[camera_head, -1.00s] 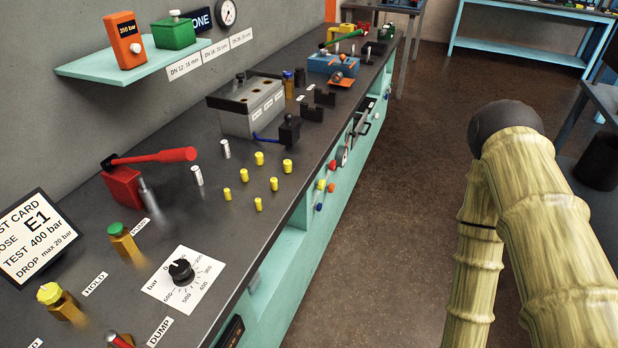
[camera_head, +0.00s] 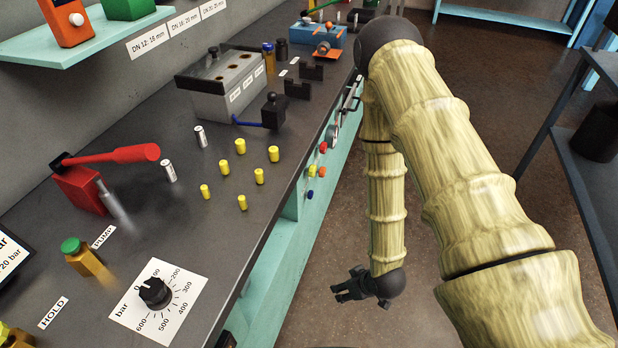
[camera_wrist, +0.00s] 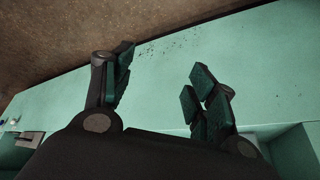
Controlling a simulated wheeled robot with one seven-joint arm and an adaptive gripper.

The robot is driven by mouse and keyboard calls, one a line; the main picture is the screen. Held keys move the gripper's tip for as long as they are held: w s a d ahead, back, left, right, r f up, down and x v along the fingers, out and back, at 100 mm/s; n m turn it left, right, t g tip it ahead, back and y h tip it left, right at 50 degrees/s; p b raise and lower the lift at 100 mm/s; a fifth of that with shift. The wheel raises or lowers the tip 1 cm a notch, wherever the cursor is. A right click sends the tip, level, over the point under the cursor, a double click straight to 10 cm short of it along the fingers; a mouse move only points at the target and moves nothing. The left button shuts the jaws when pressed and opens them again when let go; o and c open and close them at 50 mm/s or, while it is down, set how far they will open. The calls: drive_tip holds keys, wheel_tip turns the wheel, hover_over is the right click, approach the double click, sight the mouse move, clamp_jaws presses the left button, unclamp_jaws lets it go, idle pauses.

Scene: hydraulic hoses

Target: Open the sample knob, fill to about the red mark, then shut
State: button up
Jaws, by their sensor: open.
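My gripper (camera_head: 355,288) hangs low over the floor in front of the bench in the head view, apart from the bench top. In the wrist view my gripper (camera_wrist: 160,78) is open and empty, with the teal bench front behind its fingers. No knob labelled sample and no red fill mark can be made out. A black knob (camera_head: 154,292) sits on a white dial plate (camera_head: 185,312) marked in bar. A grey block (camera_head: 222,88) with holes in its top stands farther back, and a small black fitting with a blue lever (camera_head: 250,123) is beside it.
A red-handled pump (camera_head: 85,188), a green-capped brass valve (camera_head: 82,258) and several yellow caps (camera_head: 240,146) stand on the dark bench top (camera_head: 215,235). Coloured buttons (camera_head: 322,147) and a handle line the bench front. A blue-grey table (camera_head: 590,175) is at right; floor between is clear.

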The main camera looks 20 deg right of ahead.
drive_tip(key=w+d+n+t+y+b, duration=0.1)
drive_tip(key=w+n+t+y+b, duration=0.15)
drive_tip(key=w, duration=0.85)
drive_tip(key=n+t+y+b, duration=0.3)
drive_tip(key=n+y+b, duration=0.75)
drive_tip(key=n, duration=0.45)
approach(315, 171)
drive_tip(key=x, duration=1)
drive_tip(key=shift+w+d+f, duration=0.1)
drive_tip(key=shift+d+f, duration=0.05)
drive_tip(key=shift+f, duration=0.05)
drive_tip(key=shift+c, duration=0.2)
drive_tip(key=shift+m, duration=0.25)
drive_tip(key=c, duration=1)
